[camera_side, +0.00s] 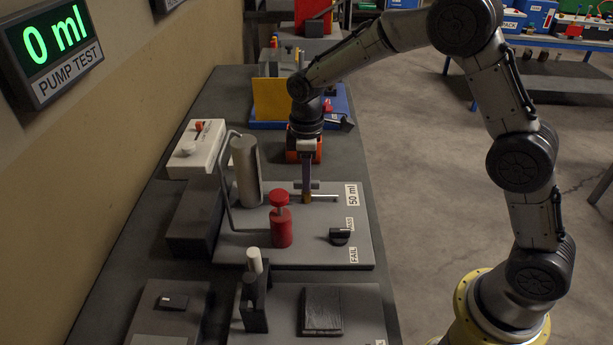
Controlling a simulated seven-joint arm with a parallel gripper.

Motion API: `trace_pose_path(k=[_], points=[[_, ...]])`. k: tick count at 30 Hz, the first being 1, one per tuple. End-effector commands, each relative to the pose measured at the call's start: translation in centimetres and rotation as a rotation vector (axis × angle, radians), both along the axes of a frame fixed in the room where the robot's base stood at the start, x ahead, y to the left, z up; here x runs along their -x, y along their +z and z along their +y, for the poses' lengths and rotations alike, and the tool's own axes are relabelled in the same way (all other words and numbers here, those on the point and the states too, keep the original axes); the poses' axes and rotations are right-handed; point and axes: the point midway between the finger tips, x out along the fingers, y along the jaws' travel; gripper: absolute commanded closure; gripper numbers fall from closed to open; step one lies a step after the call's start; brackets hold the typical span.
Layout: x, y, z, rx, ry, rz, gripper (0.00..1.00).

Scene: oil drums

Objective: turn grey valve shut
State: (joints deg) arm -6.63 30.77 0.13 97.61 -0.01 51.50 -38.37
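A grey board (240,250) lies on the workbench and bears the test fittings. A tall grey cylinder (246,170) with a bent grey pipe stands at its left. A thin light-grey rod (325,195) lies level across the board's back, near the "50 ml" label; I cannot tell for sure whether it is the grey valve's handle. My gripper (306,196) points straight down from above, its fingertips at this rod. The fingers are seen edge-on and overlap, so their gap and any contact with the rod are hidden.
A red cylinder with a red knob (281,222) stands in front of the rod. A black knob (340,236) sits by the PASS/FAIL labels. A wall display (55,45) reads "0 ml", "PUMP TEST". A white box (197,145) is at left; a yellow panel (270,98) stands behind.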

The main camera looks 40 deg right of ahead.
Motion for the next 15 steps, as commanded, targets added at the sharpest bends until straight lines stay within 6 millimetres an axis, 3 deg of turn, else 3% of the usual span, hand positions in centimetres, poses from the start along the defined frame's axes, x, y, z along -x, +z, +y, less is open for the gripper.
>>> trace_pose_path(k=[15], points=[[-0.01,0.07,0.01,-0.001,-0.039,-0.001,1.00]])
